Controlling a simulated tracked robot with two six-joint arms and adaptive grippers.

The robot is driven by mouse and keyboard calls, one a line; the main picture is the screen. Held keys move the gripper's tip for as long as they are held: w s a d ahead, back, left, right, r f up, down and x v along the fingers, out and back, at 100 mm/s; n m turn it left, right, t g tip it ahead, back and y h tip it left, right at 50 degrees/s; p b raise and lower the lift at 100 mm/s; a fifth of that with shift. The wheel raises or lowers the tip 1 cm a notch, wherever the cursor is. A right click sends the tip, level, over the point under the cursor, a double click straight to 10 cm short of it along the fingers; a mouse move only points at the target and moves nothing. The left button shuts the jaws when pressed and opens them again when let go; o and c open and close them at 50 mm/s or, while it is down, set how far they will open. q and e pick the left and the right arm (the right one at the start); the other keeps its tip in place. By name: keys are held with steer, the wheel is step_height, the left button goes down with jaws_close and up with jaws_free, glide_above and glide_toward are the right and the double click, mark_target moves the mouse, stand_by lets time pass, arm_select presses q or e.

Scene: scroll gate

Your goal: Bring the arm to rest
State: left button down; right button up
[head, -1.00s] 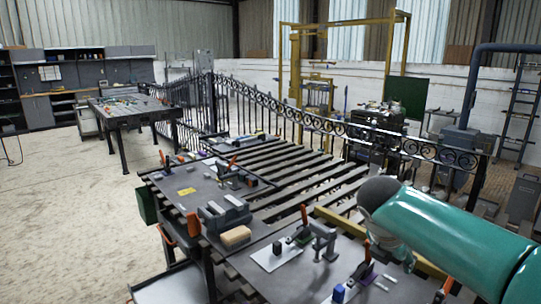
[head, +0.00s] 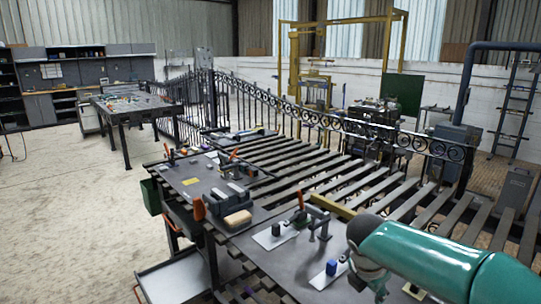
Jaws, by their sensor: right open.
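My right arm (head: 435,262) is a glossy teal link with a grey joint, coming in from the lower right over the near worktop. My right gripper (head: 378,288) is at the bottom of the head view below that joint. It is open and mostly hidden by the arm, and I see nothing held in it. It is close to a white plate with a blue block (head: 331,267) on the worktop; I cannot tell whether they touch. My left gripper is not in view.
A slatted table (head: 300,165) with dark worktops carries orange-handled clamps and a wooden block (head: 238,218). A scrolled iron gate (head: 330,122) stands behind it. A second workbench (head: 128,104) is at the left. The pale floor (head: 70,220) there is clear.

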steer(key=s+a+f+m+g+y, duration=0.1)
steer(key=s+a+f+m+y, duration=0.15)
steer(key=f, duration=0.55)
steer(key=s+a+f+m+g+y, duration=0.1)
steer(key=s+a+f+m, duration=0.15)
steer(key=f, duration=0.55)
steer(key=s+a+f+m+g+y, duration=0.1)
steer(key=s+a+f+m+y, duration=0.15)
steer(key=s+f+m, duration=0.8)
steer(key=s+a+f+m+y, duration=0.1)
steer(key=s+a+f+m, duration=0.2)
steer(key=s+f+m, duration=0.75)
steer(key=f+b, duration=0.4)
steer(key=b, duration=0.1)
steer(key=f+b, duration=0.2)
steer(key=shift+s+d+b, duration=0.25)
steer(key=shift+s+b, duration=0.05)
steer(key=shift+s, duration=0.1)
